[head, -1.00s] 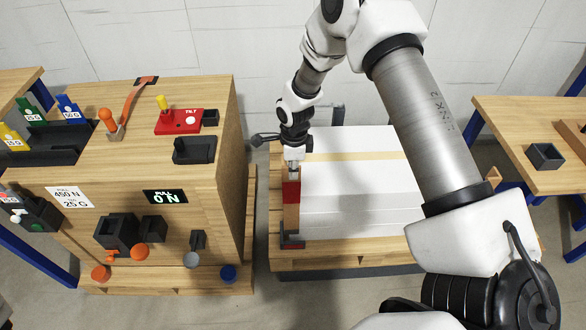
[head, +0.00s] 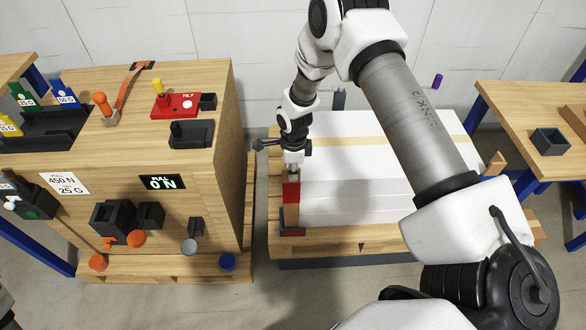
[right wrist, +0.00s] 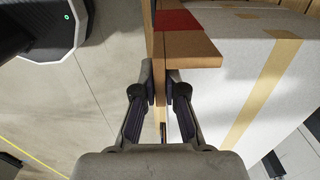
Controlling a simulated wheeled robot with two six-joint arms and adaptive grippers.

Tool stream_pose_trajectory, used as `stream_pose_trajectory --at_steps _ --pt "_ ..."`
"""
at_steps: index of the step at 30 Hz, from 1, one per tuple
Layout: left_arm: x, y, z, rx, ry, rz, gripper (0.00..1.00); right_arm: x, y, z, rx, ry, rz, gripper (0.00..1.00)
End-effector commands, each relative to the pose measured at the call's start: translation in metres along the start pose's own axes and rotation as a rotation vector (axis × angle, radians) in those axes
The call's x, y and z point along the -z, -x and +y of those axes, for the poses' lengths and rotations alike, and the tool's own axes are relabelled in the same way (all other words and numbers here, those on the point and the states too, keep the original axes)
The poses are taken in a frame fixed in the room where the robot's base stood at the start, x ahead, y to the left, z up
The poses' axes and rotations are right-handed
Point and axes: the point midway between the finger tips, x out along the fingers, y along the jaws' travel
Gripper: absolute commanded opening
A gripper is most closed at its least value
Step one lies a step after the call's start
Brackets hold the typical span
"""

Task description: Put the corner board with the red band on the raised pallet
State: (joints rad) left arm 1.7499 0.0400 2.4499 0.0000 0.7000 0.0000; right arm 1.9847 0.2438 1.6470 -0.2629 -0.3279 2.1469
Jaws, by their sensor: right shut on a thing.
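The corner board with the red band (head: 291,191) stands upright at the near left corner of the white stack, its foot by a dark and red corner piece (head: 291,222) on the raised pallet (head: 350,240). It also shows in the right wrist view (right wrist: 192,48), with part of the red band at the top. My right gripper (head: 293,170) is above the board and shut on its upper end. In the right wrist view its fingers (right wrist: 160,88) close on the board's edge. My left gripper is not in view.
The white stack (head: 370,165) fills most of the pallet. A wooden cabinet (head: 205,170) with knobs and a red tool stands close on the left, across a narrow gap. A table with a dark bin (head: 550,141) is at the right.

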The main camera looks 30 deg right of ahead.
Motion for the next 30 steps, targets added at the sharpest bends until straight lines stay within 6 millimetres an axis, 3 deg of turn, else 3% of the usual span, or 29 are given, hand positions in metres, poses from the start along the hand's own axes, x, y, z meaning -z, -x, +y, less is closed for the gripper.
stream_pose_trajectory --at_steps 18,19,21,30 --pt "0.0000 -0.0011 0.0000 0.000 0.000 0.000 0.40 0.0001 -0.0056 0.0000 0.000 0.001 0.000 0.00" --pt "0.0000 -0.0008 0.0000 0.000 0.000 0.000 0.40 0.0000 -0.0050 -0.0001 0.000 0.001 0.000 0.20" --pt "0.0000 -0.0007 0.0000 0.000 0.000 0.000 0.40 0.0001 -0.0050 0.0000 0.000 0.001 0.000 0.39" --pt "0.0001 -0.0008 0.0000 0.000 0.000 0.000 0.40 0.0001 -0.0041 0.0001 0.000 0.000 0.000 0.39"
